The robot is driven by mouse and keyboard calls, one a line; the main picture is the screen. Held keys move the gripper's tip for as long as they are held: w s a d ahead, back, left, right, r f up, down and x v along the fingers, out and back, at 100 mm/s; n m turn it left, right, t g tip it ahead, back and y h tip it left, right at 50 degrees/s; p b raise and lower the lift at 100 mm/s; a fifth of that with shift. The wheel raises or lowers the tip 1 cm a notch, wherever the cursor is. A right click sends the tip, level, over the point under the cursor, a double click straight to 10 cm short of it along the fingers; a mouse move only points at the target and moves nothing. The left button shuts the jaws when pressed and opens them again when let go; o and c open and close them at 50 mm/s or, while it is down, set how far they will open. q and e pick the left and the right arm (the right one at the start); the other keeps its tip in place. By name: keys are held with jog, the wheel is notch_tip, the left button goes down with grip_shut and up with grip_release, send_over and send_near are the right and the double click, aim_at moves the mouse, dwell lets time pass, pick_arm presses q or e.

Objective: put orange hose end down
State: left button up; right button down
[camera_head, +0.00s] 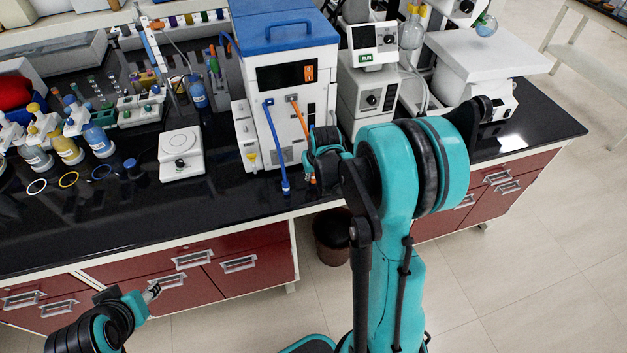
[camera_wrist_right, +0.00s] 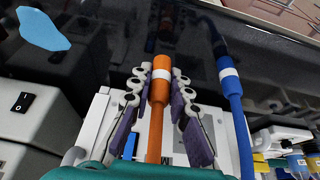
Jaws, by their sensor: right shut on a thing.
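The orange hose (camera_head: 302,120) hangs from the front of the white machine with the blue lid (camera_head: 290,40). My right gripper (camera_head: 311,178) is in front of this machine, partly hidden by its own arm. In the right wrist view the orange hose end (camera_wrist_right: 161,78), with a white band, lies between the two fingers, and the right gripper (camera_wrist_right: 160,88) is shut on it. My left gripper (camera_head: 153,290) is low at the left, in front of the drawers; whether it is open is unclear.
A blue hose (camera_head: 278,150) hangs just left of the orange one; it also shows in the right wrist view (camera_wrist_right: 233,95). A white balance (camera_head: 181,153) and several bottles stand to the left on the black counter (camera_head: 120,225). The front strip of counter is clear.

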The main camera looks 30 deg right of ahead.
notch_tip(320, 180, down, 3)
jog(key=shift+r, duration=0.15)
jog(key=shift+b, duration=0.45)
jog(key=c, duration=1.4)
grip_release()
jog(key=shift+c, duration=0.2)
